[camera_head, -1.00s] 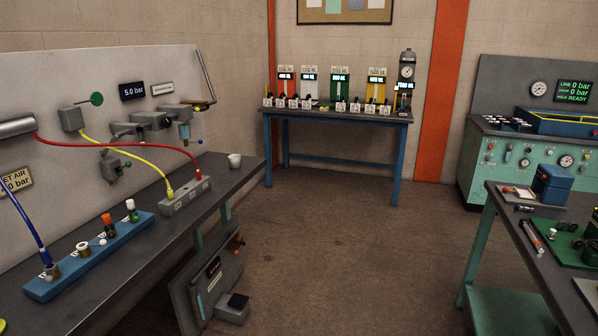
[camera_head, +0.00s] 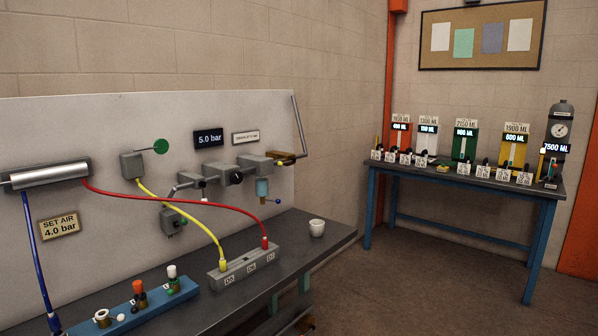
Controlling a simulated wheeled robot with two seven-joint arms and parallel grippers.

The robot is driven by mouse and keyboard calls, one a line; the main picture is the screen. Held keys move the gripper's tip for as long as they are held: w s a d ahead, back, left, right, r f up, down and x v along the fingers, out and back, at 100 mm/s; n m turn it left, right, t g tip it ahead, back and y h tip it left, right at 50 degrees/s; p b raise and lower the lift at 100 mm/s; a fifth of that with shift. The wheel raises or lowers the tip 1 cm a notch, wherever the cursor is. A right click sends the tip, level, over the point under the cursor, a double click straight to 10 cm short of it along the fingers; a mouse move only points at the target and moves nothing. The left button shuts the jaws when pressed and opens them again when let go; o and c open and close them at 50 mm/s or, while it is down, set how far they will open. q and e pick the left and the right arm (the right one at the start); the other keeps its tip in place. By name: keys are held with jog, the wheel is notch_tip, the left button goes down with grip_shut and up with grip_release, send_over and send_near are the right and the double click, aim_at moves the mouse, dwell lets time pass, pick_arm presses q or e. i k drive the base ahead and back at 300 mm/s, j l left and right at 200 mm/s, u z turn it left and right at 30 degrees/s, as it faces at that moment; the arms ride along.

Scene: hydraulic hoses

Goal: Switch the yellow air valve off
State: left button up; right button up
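The yellow air valve appears to be the small fitting with a dull yellow bar (camera_head: 287,158) at the right end of the grey air unit on the wall panel. The bar looks roughly level, but it is small and dark, so I cannot tell its exact setting. The air unit (camera_head: 236,177) has a black knob and a bluish bowl below it. A display (camera_head: 208,138) above it reads 5.0 bar. Neither of my grippers is in view.
Red (camera_head: 180,203) and yellow (camera_head: 183,214) hoses run to a grey manifold (camera_head: 243,266) on the dark bench. A white cup (camera_head: 317,227) stands near the bench's right end. A blue table (camera_head: 460,184) with coloured stations stands at the back right. Floor between is clear.

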aim_at(279, 163)
jog(key=i+l+u, duration=0.35)
jog(key=i+l, duration=0.4)
jog(key=i, duration=0.15)
jog(key=i+l+u, duration=0.15)
jog(key=i+l, duration=0.5)
jog(key=i+l+u, duration=0.15)
jog(key=i+l, duration=0.55)
jog(key=i+l+u, duration=0.15)
jog(key=i+l, duration=0.45)
jog(key=l, duration=0.25)
